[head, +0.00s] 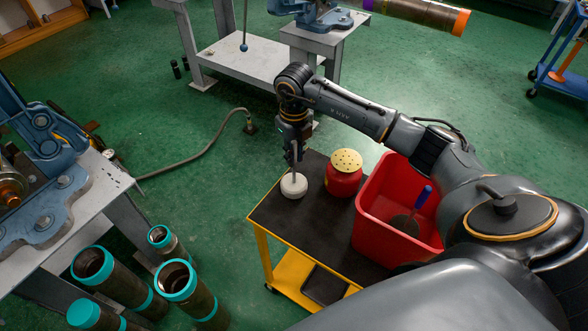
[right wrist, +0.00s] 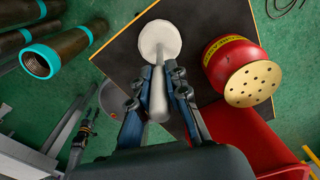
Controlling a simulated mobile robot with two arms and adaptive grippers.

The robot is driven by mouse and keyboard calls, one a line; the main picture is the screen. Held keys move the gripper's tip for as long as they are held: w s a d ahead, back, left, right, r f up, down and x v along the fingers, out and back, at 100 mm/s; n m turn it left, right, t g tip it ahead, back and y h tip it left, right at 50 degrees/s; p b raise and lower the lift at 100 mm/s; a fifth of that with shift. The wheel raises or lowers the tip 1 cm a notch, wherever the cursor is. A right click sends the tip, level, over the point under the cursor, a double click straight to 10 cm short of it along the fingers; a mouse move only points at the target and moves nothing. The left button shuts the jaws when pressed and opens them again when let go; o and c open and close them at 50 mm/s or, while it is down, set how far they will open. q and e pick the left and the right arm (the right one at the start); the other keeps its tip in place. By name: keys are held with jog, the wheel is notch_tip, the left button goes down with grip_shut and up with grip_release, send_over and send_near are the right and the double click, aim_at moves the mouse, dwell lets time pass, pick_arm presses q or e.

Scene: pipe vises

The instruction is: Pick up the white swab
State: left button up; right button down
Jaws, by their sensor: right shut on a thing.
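The white swab (head: 293,186) has a round white head and a pale handle. In the head view it is upright, head down, at the black top of the yellow cart (head: 262,212). I cannot tell whether its head touches the top. My right gripper (head: 296,152) is above it, shut on the handle. In the right wrist view the swab's head (right wrist: 160,41) shows beyond the fingertips of the right gripper (right wrist: 159,82), with the handle between the fingers. My left gripper is not in view.
A red can with a perforated yellow lid (head: 345,172) stands right of the swab. A red bin (head: 372,215) holding a blue-handled tool is further right. Teal-ended pipes (head: 177,280) stand at the lower left, near a bench with a blue vise (head: 40,190). Green floor lies open behind the cart.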

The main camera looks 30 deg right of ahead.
aim_at(294, 142)
jog(key=shift+r, duration=0.2)
jog(key=shift+r, duration=0.3)
notch_tip(294, 142, up, 2)
jog(key=shift+r, duration=0.1)
jog(key=s+a+r+b, duration=0.3)
jog(key=s+r, duration=0.7)
jog(key=s, duration=0.3)
jog(key=shift+s, duration=0.35)
